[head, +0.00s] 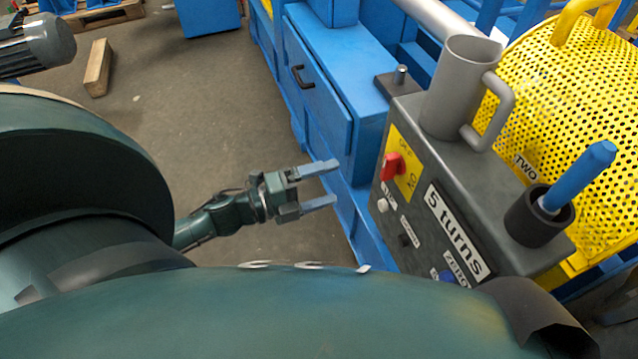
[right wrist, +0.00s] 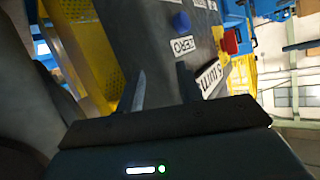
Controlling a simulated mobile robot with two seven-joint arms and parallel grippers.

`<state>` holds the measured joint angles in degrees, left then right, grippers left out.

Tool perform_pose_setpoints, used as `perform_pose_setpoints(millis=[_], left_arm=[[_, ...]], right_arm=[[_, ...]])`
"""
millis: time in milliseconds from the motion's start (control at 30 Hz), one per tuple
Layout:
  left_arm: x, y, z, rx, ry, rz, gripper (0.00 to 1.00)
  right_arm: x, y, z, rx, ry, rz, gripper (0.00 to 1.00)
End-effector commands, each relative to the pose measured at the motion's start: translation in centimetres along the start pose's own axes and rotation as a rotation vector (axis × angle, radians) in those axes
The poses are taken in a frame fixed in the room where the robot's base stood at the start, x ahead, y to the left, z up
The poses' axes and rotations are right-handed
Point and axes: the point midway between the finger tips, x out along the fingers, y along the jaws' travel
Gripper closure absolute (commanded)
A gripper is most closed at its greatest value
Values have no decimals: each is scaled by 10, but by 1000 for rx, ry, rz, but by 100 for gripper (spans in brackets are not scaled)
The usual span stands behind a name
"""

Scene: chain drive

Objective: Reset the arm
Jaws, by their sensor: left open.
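My left gripper (head: 318,187) is in the middle of the head view, its two grey fingers apart and pointing right, with nothing between them. It is over the floor, left of the blue cabinet and the dark control box (head: 455,185). My right gripper (right wrist: 161,72) shows in the right wrist view, its two dark fingers apart with nothing held between them. The control box (right wrist: 150,35) lies beyond those fingers, with its ZERO label and blue button. I cannot make out the right gripper in the head view.
The box carries a grey mug (head: 455,95), a black cup (head: 540,215) with a blue-handled tool (head: 580,175), and a red switch (head: 393,166). A yellow perforated guard (head: 570,90) stands behind. A blue cabinet (head: 320,100) borders open floor (head: 200,110). A wooden block (head: 97,68) lies there.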

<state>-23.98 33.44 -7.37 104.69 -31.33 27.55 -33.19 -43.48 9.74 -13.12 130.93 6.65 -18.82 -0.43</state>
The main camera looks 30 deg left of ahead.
Motion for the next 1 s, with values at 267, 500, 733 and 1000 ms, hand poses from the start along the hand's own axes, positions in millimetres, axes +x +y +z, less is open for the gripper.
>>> perform_pose_setpoints(millis=[267, 500, 733, 1000], left_arm=[[-10, -1, 0, 1, 0, 0, 13], [-9, 0, 0, 1, 1, 0, 13], [-9, -6, 0, 1, 1, 0, 13], [-9, -71, -1, 1, 1, -1, 13]], right_arm=[[-1, 0, 2, 0, -4, 1, 64], [-1, 0, 3, -1, -5, 1, 64], [-2, 0, -2, -3, -7, 2, 64], [-9, -8, -30, -69, -85, -2, 64]])
